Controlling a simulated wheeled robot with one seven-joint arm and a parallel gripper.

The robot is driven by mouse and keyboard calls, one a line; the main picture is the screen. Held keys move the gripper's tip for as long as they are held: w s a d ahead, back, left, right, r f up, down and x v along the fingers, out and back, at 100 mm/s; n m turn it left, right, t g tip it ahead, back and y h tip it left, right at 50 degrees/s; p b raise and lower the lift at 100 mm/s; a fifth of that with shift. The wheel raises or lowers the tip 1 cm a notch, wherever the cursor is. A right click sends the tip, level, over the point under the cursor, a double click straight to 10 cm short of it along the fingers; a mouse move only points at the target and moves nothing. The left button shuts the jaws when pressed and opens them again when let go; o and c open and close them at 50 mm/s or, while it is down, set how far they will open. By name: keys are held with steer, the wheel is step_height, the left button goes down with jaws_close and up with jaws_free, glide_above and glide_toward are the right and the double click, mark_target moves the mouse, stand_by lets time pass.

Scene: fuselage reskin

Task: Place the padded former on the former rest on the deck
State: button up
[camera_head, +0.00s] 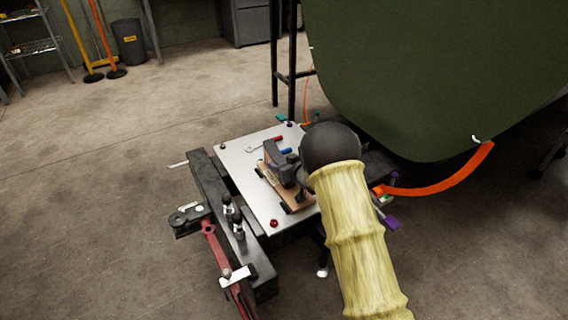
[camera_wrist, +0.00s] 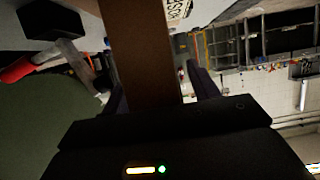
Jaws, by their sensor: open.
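A brown wooden piece with dark pads, which looks like the padded former (camera_head: 295,199), lies on the white deck plate (camera_head: 238,165). My gripper (camera_head: 284,168) is over its upper part and hides some of it. In the wrist view a brown wooden bar (camera_wrist: 140,45) runs between the two fingers of my gripper (camera_wrist: 160,88). The fingers are apart, one on each side of the bar, with a gap visible on the right. I cannot tell the former rest apart from the former; it may be hidden beneath it or behind my arm.
Small tools, a wrench (camera_head: 264,145) among them, lie on the plate's far part. A dark beam (camera_head: 208,178) and a red-handled tool (camera_head: 218,250) are along the left. The large green fuselage skin (camera_head: 430,70) hangs at the right, with an orange strap (camera_head: 450,182) below.

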steer(key=shift+s+d+r+p, duration=0.35)
steer(key=shift+s+r+p, duration=0.05)
steer(key=p+v, duration=0.4)
steer(key=v, duration=0.7)
steer(key=shift+f, duration=0.15)
steer(key=s+d+r+m+g+h, duration=0.1)
steer(key=s+d+r+m+h, duration=0.1)
steer(key=s+d+r+h, duration=0.3)
steer(key=s+d+r+m+g+h, duration=0.1)
steer(key=s+d+m, duration=0.15)
steer(key=d, duration=0.35)
steer(key=s+d+r+m+g, duration=0.1)
steer(key=s+g, duration=0.2)
steer(key=s, duration=0.7)
steer(key=s+d+r+m+g+h, duration=0.1)
steer(key=s+d+r+g, duration=0.1)
steer(key=s, duration=0.9)
steer(key=shift+d+g, duration=0.3)
steer(key=shift+g, duration=0.5)
